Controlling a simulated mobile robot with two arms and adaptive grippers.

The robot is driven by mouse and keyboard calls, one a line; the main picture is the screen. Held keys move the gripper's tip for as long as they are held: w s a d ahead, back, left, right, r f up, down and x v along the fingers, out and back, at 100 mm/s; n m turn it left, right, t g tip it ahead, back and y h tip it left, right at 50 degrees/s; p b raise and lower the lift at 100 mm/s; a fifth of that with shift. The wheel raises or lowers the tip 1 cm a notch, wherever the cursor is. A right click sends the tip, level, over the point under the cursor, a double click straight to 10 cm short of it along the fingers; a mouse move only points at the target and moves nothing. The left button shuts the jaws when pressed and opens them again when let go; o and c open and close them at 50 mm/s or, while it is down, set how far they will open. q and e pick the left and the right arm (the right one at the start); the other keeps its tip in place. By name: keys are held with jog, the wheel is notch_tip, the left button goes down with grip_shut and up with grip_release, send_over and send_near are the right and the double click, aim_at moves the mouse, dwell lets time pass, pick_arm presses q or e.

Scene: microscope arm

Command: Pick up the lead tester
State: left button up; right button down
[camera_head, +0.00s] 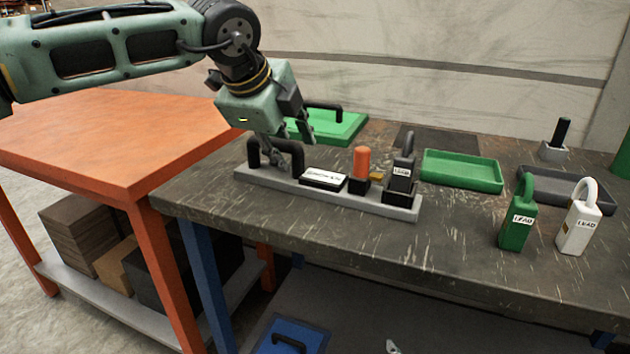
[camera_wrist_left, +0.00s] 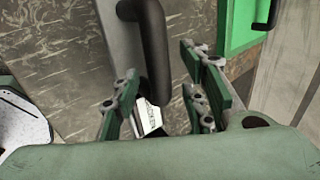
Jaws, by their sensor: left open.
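Three padlock-shaped blocks carry labels that seem to read LEAD. A dark one (camera_head: 401,176) stands in the grey rack (camera_head: 400,211), a green one (camera_head: 516,228) and a white one (camera_head: 577,233) stand on the bench at right. I cannot tell which is the lead tester. My left gripper (camera_head: 273,142) is open above the rack's left end, by a black handle (camera_head: 290,148), apart from the labelled blocks. In the left wrist view, the open fingers (camera_wrist_left: 165,92) lie on either side of the black handle (camera_wrist_left: 152,40). My right gripper is not in view.
The rack also holds a white-topped black block (camera_head: 323,178) and an orange cylinder (camera_head: 361,160). Behind stand a green handled tray (camera_head: 345,126), a green tray (camera_head: 462,170) and a dark tray (camera_head: 564,190). An orange table (camera_head: 110,140) adjoins at left. The bench front is mostly clear.

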pick_arm(q)
grip_shut()
dwell(0.4)
dwell(0.4)
jog(key=shift+w+d+r, duration=0.1)
jog(key=shift+w, duration=0.05)
